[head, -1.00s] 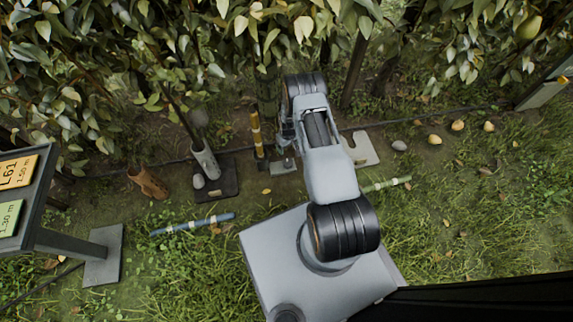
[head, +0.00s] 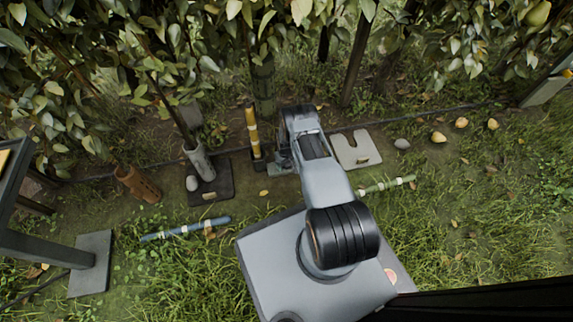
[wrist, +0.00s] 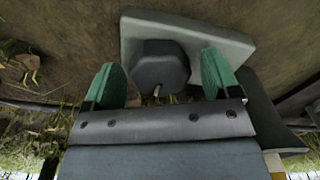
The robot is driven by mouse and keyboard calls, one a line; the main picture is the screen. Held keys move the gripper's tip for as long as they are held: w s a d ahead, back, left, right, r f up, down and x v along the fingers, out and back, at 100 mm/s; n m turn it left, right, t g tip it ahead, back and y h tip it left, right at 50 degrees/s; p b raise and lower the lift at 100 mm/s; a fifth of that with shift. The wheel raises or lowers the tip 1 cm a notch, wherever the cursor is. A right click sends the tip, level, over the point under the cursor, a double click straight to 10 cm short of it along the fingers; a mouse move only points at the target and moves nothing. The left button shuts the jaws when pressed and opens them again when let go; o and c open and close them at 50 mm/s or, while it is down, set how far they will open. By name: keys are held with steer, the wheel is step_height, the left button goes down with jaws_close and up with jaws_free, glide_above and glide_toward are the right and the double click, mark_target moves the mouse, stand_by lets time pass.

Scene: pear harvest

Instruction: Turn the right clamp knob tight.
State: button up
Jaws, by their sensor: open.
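A dark, rounded, faceted knob (wrist: 160,66) is in the wrist view, in front of a pale grey plate (wrist: 190,28). My gripper (wrist: 160,84) is open, with one green finger on each side of the knob. Gaps show between the fingers and the knob, and I cannot tell whether either touches it. In the head view my gripper (head: 280,160) is low near the ground at the foot of the hedge, partly hidden by my arm. I cannot make out the knob in the head view, nor which way it is turned.
A yellow-banded post (head: 253,132) stands just left of my gripper. A pale notched plate (head: 357,150) lies to its right. A grey tube (head: 200,162) stands by a dark base (head: 211,187). A blue stick (head: 187,228) and several pears (head: 438,137) lie on the grass.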

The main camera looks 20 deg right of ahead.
steer(key=shift+f, duration=0.15)
steer(key=shift+c, duration=0.5)
steer(key=c, duration=0.8)
steer(key=shift+m, duration=0.3)
steer(key=m, duration=0.3)
steer(key=shift+m, duration=0.4)
steer(key=m, duration=0.4)
steer(key=shift+m, duration=0.3)
steer(key=m, duration=0.4)
steer(key=shift+m, duration=2.4)
